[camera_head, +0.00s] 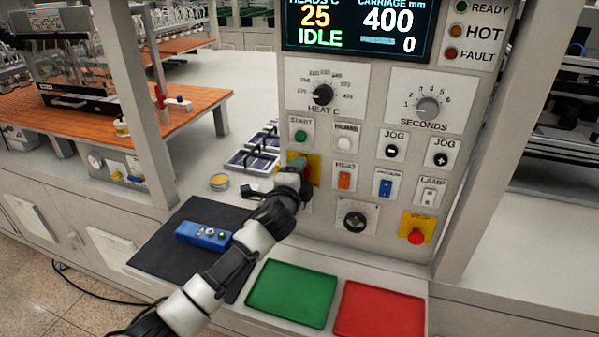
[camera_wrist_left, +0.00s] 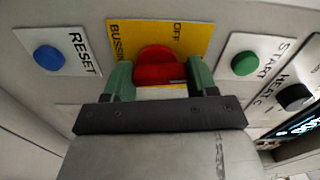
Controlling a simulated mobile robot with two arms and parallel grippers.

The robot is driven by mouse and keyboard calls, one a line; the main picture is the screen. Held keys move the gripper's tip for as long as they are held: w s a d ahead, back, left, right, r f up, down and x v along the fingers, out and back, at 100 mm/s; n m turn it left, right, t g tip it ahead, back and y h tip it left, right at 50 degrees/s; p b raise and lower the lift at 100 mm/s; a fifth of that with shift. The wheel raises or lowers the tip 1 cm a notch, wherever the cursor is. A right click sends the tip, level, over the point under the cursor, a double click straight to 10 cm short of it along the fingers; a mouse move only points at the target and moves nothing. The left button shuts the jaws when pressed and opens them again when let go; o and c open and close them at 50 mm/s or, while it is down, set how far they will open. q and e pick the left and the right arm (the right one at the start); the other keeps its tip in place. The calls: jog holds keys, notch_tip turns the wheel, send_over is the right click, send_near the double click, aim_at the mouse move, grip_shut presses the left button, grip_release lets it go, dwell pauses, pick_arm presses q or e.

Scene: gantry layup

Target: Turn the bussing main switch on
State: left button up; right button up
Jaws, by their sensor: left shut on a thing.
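The bussing main switch is a red knob (camera_wrist_left: 156,66) on a yellow plate (camera_wrist_left: 190,30) in the left wrist view. The letters "BUSSIN" and "OFF" show on the plate; the rest is covered. My left gripper (camera_wrist_left: 157,80) has its green fingers on both sides of the knob, shut on it. In the head view my left gripper (camera_head: 300,166) is at the panel, hiding most of the switch; part of the yellow plate (camera_head: 315,168) shows beside it. I cannot tell the knob's exact angle. My right gripper is not in view.
A blue RESET button (camera_wrist_left: 48,58) shows in the wrist view. Green (camera_head: 292,294) and red (camera_head: 381,311) trays and a dark mat (camera_head: 160,256) lie below. The display reads IDLE.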

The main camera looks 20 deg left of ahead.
pick_arm(q)
jog(key=shift+m, duration=0.8)
jog(key=o, duration=0.9)
jog(key=shift+s+a+b, duration=0.15)
jog(key=shift+s+b, duration=0.9)
jog(key=shift+s, duration=4.35)
jog(key=shift+f, duration=0.1)
